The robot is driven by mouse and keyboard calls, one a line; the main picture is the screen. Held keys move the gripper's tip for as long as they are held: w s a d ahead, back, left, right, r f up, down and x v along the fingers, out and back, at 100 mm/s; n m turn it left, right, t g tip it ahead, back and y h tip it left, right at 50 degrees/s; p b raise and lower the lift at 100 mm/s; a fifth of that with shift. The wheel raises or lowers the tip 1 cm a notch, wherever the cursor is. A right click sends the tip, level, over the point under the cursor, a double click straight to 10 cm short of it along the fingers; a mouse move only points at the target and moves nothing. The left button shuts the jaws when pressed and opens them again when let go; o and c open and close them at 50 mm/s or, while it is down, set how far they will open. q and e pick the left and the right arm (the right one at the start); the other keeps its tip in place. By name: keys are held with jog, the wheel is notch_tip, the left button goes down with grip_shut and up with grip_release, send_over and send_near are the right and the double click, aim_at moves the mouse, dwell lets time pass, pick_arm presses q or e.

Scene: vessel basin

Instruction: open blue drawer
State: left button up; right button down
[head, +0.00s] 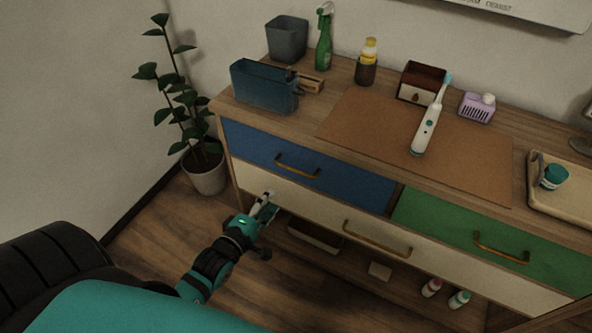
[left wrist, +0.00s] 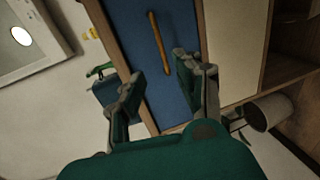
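The blue drawer (head: 310,172) is at the upper left of the cabinet front in the head view, and its front looks closed. Its brass handle (head: 297,167) runs across the front. In the left wrist view the blue drawer (left wrist: 150,75) and handle (left wrist: 158,42) lie ahead, beyond the fingertips. My left gripper (head: 266,200) is below and left of the handle, in front of the cream drawer, apart from the handle. Its fingers (left wrist: 157,80) are spread with nothing between them. My right gripper is in neither view.
A cream drawer (head: 330,218) lies below the blue one, and a green drawer (head: 470,240) is to its right. A bin, a spray bottle, a brown mat (head: 400,143) and a toothbrush (head: 428,125) are on top. A potted plant (head: 205,172) stands left of the cabinet.

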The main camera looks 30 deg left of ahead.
aim_at(296, 171)
pick_arm(q)
jog(key=x, duration=1.5)
jog(key=shift+w+b, duration=0.35)
jog(key=shift+f, duration=0.1)
grip_shut()
